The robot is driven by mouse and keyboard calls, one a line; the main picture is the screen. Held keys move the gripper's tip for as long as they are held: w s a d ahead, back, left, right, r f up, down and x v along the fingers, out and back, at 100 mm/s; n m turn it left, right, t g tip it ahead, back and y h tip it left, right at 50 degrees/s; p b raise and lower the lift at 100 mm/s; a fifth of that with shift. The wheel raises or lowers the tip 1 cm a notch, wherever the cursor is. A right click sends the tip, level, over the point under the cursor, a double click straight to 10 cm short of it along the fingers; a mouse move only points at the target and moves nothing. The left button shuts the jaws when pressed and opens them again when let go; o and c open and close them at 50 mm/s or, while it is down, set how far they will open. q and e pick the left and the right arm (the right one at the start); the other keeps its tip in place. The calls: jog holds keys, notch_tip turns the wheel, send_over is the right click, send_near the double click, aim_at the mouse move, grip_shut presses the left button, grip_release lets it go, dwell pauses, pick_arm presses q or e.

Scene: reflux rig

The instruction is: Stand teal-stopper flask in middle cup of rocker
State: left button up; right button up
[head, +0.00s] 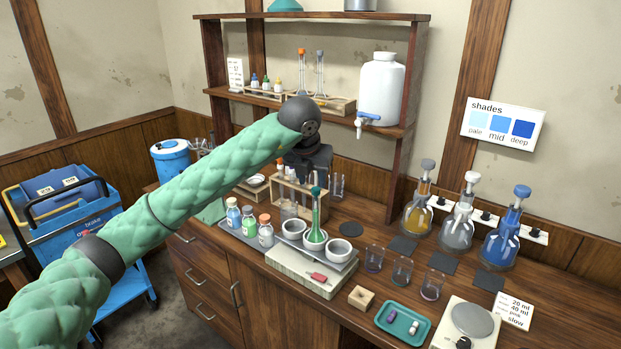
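The teal-stopper flask (316,214), with a long neck and green contents, stands upright in the middle cup (314,245) of the rocker (306,271). The rocker is a pale box with a tray of three white cups; the left cup (293,229) and the right cup (340,250) look empty. My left arm reaches in from the left, and its dark gripper (305,172) is above and behind the flask's stopper. Its fingertips are not clear, so I cannot tell whether it is open or touches the flask. My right gripper is not in view.
Capped bottles (249,222) stand left of the rocker, close to a wooden tube rack (290,197). Several small beakers (402,270), a teal tray (403,323) and a hotplate (466,325) are to the right. Stoppered flasks (457,228) line the back right.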

pick_arm(q)
jog(key=shift+b+v, duration=0.3)
jog(key=shift+v, duration=0.85)
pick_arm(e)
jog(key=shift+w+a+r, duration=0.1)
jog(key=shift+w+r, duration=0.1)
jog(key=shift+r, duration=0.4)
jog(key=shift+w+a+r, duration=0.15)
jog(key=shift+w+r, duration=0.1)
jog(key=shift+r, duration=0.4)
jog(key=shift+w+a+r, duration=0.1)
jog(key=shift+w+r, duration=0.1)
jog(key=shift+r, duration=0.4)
